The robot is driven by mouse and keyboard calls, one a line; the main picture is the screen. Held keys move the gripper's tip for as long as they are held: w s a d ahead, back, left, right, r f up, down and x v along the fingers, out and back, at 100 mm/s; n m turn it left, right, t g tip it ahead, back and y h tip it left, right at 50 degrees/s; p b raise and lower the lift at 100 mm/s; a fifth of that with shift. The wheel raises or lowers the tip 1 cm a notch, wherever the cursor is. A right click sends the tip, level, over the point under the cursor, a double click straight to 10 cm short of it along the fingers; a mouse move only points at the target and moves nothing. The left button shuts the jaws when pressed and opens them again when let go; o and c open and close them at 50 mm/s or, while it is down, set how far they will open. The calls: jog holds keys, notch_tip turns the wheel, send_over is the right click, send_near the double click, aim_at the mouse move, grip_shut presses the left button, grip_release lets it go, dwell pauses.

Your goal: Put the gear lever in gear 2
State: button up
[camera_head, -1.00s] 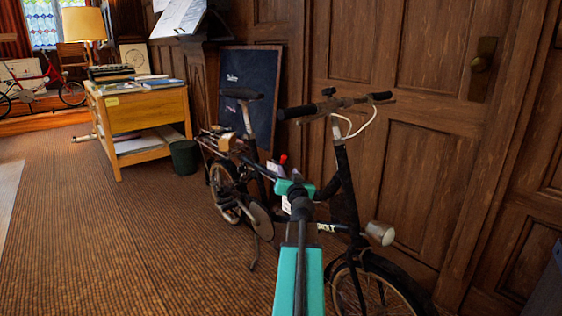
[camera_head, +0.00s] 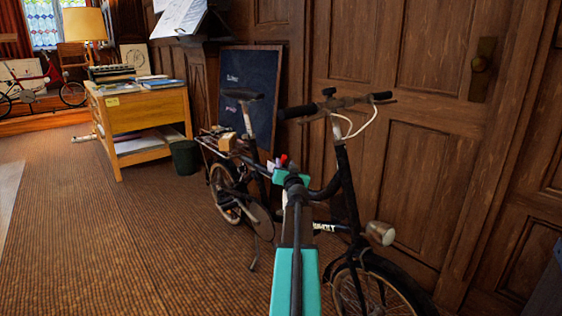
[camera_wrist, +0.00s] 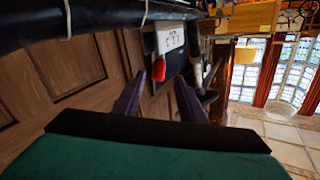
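The gear lever shows as a small red knob (camera_wrist: 159,69) in the wrist view, beside a white plate (camera_wrist: 171,37) with small numbers on it. Which number the lever stands at I cannot tell. In the head view the red knob (camera_head: 284,158) is on the dark folding bicycle (camera_head: 345,185), just beyond my teal wrist. My gripper (camera_wrist: 160,100) has two dark fingers spread apart. The red knob lies ahead of the gap between them, with no contact visible. In the head view my wrist hides most of the fingers.
The bicycle stands close to a wooden panelled door (camera_head: 400,180), with its handlebar (camera_head: 335,103) above my arm. A chalkboard (camera_head: 247,75) leans behind it. A wooden desk (camera_head: 140,110) and a dark bin (camera_head: 185,157) stand further left. The carpet at left is clear.

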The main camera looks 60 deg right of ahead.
aim_at(283, 160)
jog(key=shift+x, duration=3.2)
grip_shut()
